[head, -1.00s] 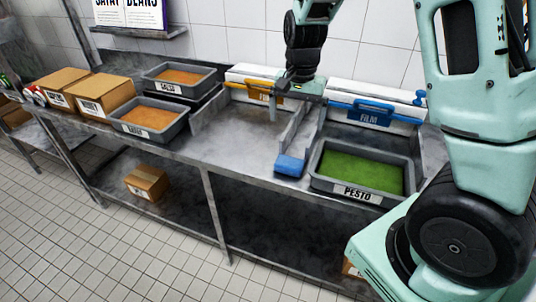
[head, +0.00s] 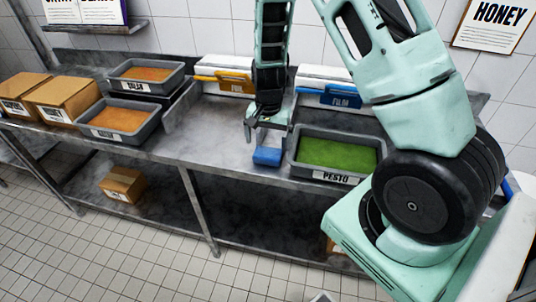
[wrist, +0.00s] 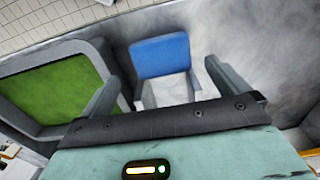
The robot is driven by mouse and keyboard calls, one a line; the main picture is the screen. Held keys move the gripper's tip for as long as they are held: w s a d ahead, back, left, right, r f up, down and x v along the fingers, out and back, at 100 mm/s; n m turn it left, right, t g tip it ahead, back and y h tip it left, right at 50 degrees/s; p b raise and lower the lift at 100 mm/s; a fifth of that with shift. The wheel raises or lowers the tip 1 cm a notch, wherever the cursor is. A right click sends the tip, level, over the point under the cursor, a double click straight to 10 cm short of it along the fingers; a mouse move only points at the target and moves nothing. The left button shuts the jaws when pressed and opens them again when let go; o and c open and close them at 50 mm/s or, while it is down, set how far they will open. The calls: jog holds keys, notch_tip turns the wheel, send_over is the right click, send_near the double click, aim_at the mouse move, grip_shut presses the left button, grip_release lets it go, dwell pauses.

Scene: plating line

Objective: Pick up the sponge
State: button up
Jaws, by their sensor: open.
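The blue sponge (head: 267,157) lies on the metal counter near its front edge, just left of the pesto tray. My gripper (head: 268,138) is open and low over the counter, just behind the sponge, its fingers pointing down. In the wrist view the sponge (wrist: 160,55) shows ahead of my gripper (wrist: 167,84), roughly between the two spread fingers. Nothing is held. I cannot tell exactly how high the fingertips are above the counter.
The grey pesto tray (head: 321,176) stands close on the right of the gripper; its wall (wrist: 107,62) is near one finger. A film box (head: 331,97) and a yellow-fronted box (head: 222,83) stand behind. Counter left of the gripper is clear up to the orange-filled trays (head: 145,138).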

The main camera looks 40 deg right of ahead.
aim_at(268, 152)
jog(key=shift+w+f+p, duration=0.1)
jog(key=shift+f+p, duration=0.95)
jog(key=shift+f, duration=1.55)
jog(key=c, duration=0.9)
